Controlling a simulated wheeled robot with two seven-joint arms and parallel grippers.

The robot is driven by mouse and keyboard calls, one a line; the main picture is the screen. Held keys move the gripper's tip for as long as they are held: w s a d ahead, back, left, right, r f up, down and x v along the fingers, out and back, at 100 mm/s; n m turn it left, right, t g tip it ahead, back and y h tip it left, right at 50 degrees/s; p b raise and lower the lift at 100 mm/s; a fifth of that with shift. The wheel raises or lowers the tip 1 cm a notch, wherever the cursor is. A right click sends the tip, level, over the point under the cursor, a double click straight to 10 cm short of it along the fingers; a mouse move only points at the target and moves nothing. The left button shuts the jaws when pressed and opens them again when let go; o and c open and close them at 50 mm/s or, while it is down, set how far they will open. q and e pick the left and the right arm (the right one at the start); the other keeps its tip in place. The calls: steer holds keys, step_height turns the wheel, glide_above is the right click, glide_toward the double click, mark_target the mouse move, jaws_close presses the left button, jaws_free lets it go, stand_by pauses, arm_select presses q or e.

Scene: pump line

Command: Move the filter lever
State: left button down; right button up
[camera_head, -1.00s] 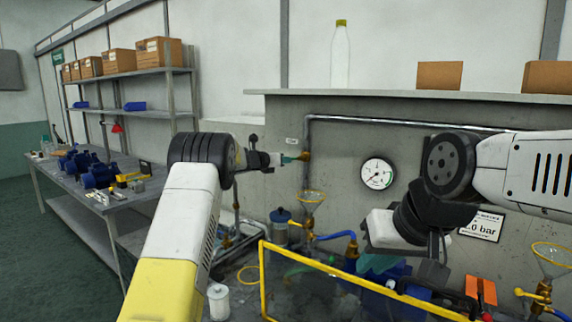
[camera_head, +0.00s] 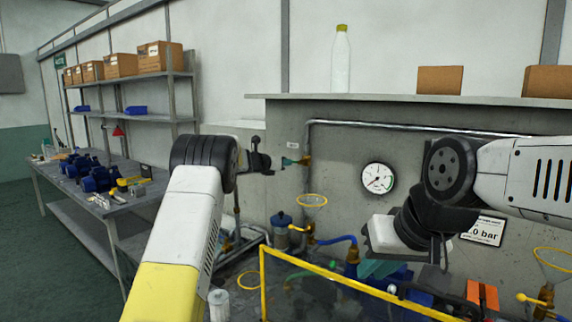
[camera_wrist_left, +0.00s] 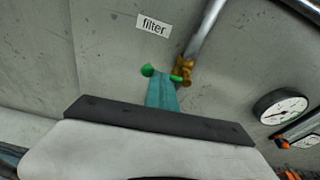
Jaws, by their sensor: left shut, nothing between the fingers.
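The filter lever (camera_head: 292,161) is a small green handle on a brass valve (camera_head: 306,161) on the grey wall, below a small label. In the left wrist view the lever (camera_wrist_left: 148,70) shows green on both sides of my fingertips, with the "filter" label (camera_wrist_left: 153,25) above it. My left gripper (camera_wrist_left: 162,77) is shut and empty, its teal fingers in front of the lever and hiding its middle. I cannot tell whether they touch it. In the head view the left gripper (camera_head: 272,163) is just left of the lever. My right gripper is at the lower right, its jaw state unclear.
A pressure gauge (camera_head: 378,178) is on the wall right of the valve. A pipe (camera_head: 420,127) runs along the wall. A workbench (camera_head: 120,205) is at the left.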

arm_select(q)
steer(key=shift+s+d+r, duration=0.1)
steer(key=shift+d+r, duration=0.2)
steer(key=shift+d, duration=0.05)
steer(key=v, duration=0.8)
steer(key=shift+a+f, duration=0.25)
